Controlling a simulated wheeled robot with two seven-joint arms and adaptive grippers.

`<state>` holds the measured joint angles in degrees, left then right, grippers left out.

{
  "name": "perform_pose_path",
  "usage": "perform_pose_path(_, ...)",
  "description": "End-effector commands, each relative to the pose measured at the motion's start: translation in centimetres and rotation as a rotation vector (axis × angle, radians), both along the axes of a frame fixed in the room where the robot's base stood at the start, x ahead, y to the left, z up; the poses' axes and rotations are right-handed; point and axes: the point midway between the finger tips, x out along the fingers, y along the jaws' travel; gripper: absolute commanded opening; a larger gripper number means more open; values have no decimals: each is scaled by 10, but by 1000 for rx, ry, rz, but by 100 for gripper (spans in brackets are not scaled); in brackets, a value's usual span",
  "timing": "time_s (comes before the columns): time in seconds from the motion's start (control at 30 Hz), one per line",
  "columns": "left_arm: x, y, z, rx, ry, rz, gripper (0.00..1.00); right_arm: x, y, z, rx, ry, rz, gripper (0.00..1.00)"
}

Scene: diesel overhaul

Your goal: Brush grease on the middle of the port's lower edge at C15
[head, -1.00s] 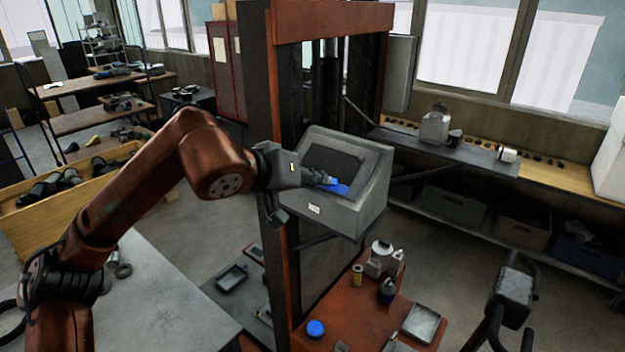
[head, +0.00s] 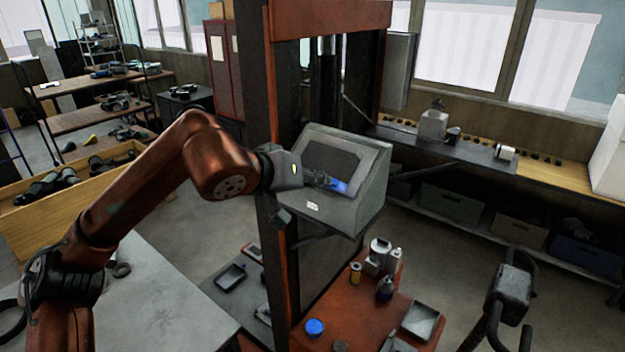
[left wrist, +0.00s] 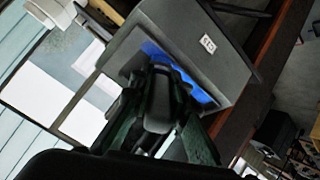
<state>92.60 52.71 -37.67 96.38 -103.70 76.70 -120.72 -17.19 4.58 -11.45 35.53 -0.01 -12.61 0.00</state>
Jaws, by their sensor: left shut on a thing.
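A grey sloped-face housing (head: 345,205) stands on the red press frame, with a wide dark port (head: 330,158) in its face. My left gripper (head: 319,179) is at that edge, shut on a dark slender thing (left wrist: 160,100), probably the brush. Its tip is hidden, so I cannot tell if it touches the edge.
The red upright (head: 272,120) of the frame stands close beside my left gripper. Below is a red table (head: 350,318) with bottles, a blue-capped jar (head: 315,327) and a metal tray (head: 420,320). A grey bench (head: 165,300) lies at the lower left.

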Motion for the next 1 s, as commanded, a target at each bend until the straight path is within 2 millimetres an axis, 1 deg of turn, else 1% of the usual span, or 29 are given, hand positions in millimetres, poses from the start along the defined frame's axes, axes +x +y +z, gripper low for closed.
perform_pose_path(0.4, -20, -26, 2, 1, -3, -3, 0, 0, 0, -3, 0, 0, 0, 40)
perform_pose_path(0.53, -24, -31, 2, 0, -2, -1, 0, 0, 0, -3, 0, 0, 0, 40)
perform_pose_path(0.77, -21, -28, 1, 0, -1, 0, 0, 0, 0, -2, 0, 0, 0, 40)
perform_pose_path(1.0, -10, -13, 1, -1, 1, 2, 0, 0, 0, 2, 0, 0, 0, 40)
